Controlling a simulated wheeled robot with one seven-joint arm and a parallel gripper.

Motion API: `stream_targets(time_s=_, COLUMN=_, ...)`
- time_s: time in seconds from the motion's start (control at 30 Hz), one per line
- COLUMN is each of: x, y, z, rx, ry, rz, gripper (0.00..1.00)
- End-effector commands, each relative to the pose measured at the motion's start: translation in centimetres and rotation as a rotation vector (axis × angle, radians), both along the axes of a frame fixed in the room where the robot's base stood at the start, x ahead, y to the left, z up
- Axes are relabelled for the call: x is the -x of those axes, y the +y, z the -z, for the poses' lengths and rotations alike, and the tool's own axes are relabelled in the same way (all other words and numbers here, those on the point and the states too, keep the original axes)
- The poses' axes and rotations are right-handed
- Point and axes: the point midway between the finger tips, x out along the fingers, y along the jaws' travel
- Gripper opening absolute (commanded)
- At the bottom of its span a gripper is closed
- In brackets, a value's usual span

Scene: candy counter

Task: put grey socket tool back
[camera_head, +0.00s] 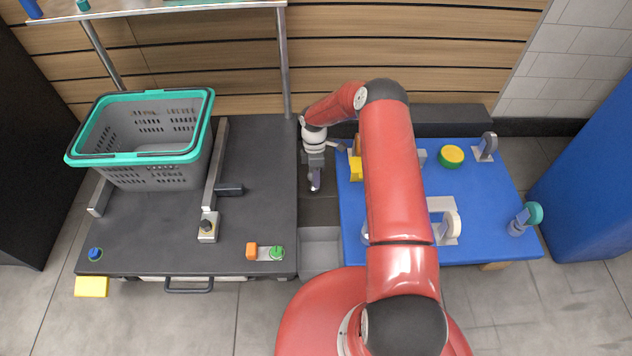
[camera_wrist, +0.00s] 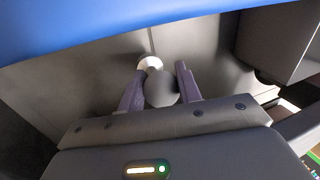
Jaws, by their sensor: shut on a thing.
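My gripper (camera_head: 315,183) hangs over the gap between the dark counter and the blue table, fingers pointing down. In the wrist view its two purple fingers (camera_wrist: 158,85) are shut on a rounded grey thing (camera_wrist: 161,90), which I take for the grey socket tool. A pale round part (camera_wrist: 150,63) shows just beyond it. In the head view the held tool is too small and too covered by the fingers to make out. Its place of return cannot be told for certain.
The blue table (camera_head: 490,230) on the right bears a yellow block (camera_head: 355,168), a yellow-green round piece (camera_head: 451,156) and grey fixtures. The dark counter (camera_head: 260,180) on the left bears a grey basket (camera_head: 150,176) with teal rim. A grey bin (camera_head: 321,248) stands in the gap.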

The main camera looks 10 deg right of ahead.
Motion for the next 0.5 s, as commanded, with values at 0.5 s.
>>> stream_targets(time_s=0.5, x=0.0, y=0.0, z=3.3, rx=0.0, ry=0.0, rz=0.0, gripper=0.03)
